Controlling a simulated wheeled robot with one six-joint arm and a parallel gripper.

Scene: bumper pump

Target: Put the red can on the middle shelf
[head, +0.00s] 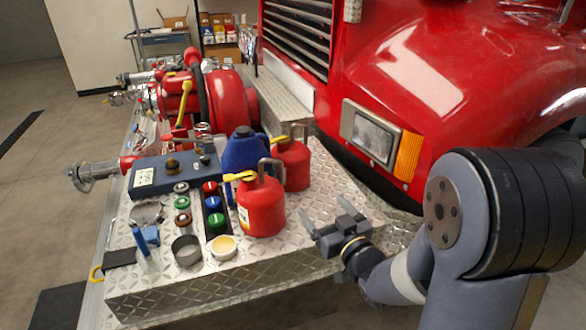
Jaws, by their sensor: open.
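A red can (262,207) with a yellow spout and grey handle stands upright on the diamond-plate bumper, near its front. A second, similar red can (293,165) stands just behind it to the right, partly hidden by the first. I cannot tell which one the task means. My gripper (328,226) is open and empty, to the right of the front can and apart from it, over the bumper's right part. A shelf unit (222,38) with bottles and boxes stands in the far background; its levels are only partly visible, so I cannot make out the middle shelf clearly.
A blue can (244,152) stands behind the red cans. A large red pump (215,100) lies beyond. The red truck (440,80) blocks the right side.

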